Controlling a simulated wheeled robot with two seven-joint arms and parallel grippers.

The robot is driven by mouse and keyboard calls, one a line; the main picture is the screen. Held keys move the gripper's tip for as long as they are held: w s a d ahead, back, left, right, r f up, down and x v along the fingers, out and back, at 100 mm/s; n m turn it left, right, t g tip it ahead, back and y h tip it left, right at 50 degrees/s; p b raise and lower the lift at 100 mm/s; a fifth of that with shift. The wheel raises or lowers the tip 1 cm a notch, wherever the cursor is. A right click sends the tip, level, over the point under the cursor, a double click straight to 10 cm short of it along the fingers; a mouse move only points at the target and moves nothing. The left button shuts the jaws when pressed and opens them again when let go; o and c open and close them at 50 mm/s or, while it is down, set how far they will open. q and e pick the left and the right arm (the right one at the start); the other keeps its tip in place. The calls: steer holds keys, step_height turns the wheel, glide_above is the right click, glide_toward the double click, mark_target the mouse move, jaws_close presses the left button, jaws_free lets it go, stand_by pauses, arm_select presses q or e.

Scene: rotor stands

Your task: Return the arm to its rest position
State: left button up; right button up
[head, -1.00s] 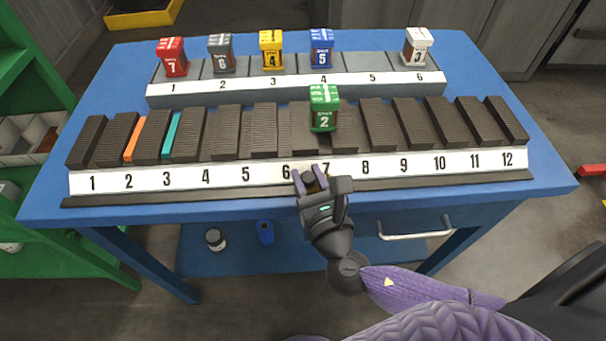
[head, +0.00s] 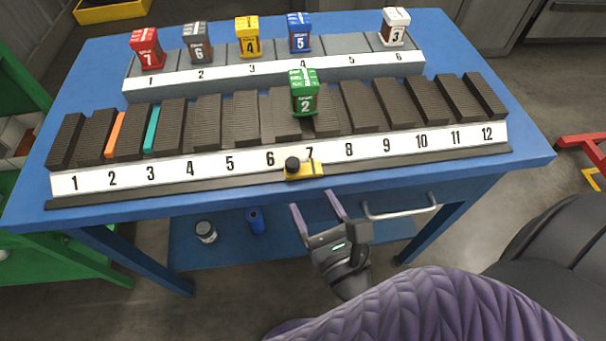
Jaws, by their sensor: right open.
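My right gripper (head: 317,211) is open and empty, in front of the blue table's (head: 130,218) near edge, with purple fingertips pointing up toward it. My purple right arm runs from it to the lower right. A yellow piece with a black knob (head: 303,168) sits on the front ledge of the numbered rack (head: 190,177) near label 7, apart from the gripper. A green block marked 2 (head: 305,93) stands on the rack behind label 7. My left gripper is not in view.
A drawer handle (head: 400,208) juts out right of the gripper. Green shelving (head: 60,258) stands at left.

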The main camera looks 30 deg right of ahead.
steer(key=shift+s, duration=0.35)
